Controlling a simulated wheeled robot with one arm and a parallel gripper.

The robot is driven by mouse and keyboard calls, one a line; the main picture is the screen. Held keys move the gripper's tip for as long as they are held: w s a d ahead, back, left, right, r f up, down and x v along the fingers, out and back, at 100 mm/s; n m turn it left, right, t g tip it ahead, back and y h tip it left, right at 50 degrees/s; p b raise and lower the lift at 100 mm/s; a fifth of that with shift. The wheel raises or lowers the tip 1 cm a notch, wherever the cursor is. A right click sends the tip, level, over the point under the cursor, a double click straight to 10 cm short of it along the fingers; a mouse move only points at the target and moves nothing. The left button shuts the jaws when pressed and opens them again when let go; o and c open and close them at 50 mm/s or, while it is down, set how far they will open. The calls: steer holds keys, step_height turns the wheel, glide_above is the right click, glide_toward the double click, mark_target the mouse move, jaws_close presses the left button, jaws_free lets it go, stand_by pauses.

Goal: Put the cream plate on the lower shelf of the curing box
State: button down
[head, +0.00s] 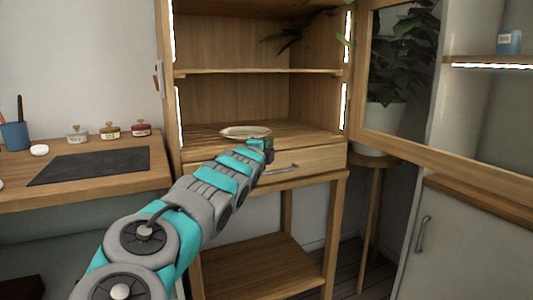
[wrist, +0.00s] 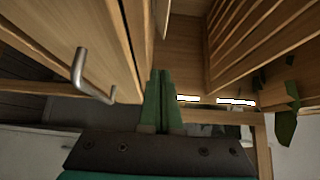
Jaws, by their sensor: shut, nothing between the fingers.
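The cream plate (head: 245,132) lies flat on the slatted lower shelf (head: 300,132) of the wooden curing box (head: 170,90), near the front edge. My gripper (head: 268,146) is just in front of the plate's right side, at the shelf's front edge. In the wrist view the green fingers (wrist: 160,75) are pressed together with nothing between them. The gripper appears apart from the plate, though the head view does not show the gap clearly. Part of the plate's near rim is close behind my arm. I cannot make out the plate surely in the wrist view.
A drawer with a metal handle (head: 282,169) is below the shelf. The box's framed glass door (head: 360,75) stands open to the right. A leafy plant (head: 395,60) is behind it, with leaves reaching the upper compartment. A bench at left holds a dark mat (head: 90,166) and small jars (head: 110,131).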

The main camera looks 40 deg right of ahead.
steer(key=p+v, duration=0.4)
steer(key=v, duration=0.4)
steer(key=shift+a, duration=0.3)
steer(key=shift+r, duration=0.1)
stand_by(1.4)
